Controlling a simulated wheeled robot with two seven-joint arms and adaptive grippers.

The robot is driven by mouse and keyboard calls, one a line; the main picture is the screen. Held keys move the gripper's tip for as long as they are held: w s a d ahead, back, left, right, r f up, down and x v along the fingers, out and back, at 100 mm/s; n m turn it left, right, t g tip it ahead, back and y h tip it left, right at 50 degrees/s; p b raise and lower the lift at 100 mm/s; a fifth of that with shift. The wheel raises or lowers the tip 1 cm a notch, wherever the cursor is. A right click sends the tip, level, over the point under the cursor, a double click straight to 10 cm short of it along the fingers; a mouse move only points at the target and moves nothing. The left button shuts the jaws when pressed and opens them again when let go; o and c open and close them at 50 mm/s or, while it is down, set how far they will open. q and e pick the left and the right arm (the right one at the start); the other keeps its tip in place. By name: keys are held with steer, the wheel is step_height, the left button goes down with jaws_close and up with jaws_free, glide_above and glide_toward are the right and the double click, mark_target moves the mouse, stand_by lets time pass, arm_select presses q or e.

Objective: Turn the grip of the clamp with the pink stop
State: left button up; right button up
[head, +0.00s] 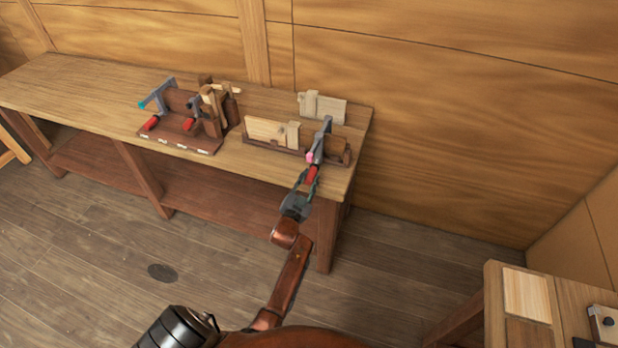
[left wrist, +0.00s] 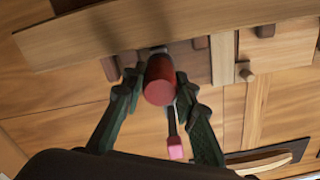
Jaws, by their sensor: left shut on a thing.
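The clamp with the pink stop (head: 310,157) has a grey bar (head: 323,134) and a red grip (head: 313,173). It sits at the right end of the workbench, across a wooden piece. My left gripper (head: 309,180) reaches up from the front and is shut on the red grip. In the left wrist view the red grip (left wrist: 159,82) lies between the green fingers (left wrist: 158,88), its round end facing the camera. The pink stop (left wrist: 175,152) shows below it on a dark bar, beside the right finger. My right gripper is not in view.
Other clamps with red grips stand on a brown rack (head: 180,142) to the left; one has a teal stop (head: 143,104). Pale boards (head: 268,131) stand beside the held clamp. The workbench (head: 75,88) is clear at its left. Another table (head: 492,295) is at the lower right.

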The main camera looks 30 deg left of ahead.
arm_select(q)
steer(key=shift+w+r+n+p, duration=0.1)
steer(key=shift+r+n+p, duration=0.2)
steer(key=shift+n, duration=0.4)
steer(key=o, duration=0.8)
steer(key=shift+c, duration=0.2)
steer(key=o, duration=0.4)
steer(key=shift+f, duration=0.15)
steer(key=shift+s+f, duration=0.15)
steer(key=shift+s, duration=0.2)
steer(key=v, duration=1.1)
steer(key=shift+d, duration=0.2)
steer(key=shift+s, duration=0.1)
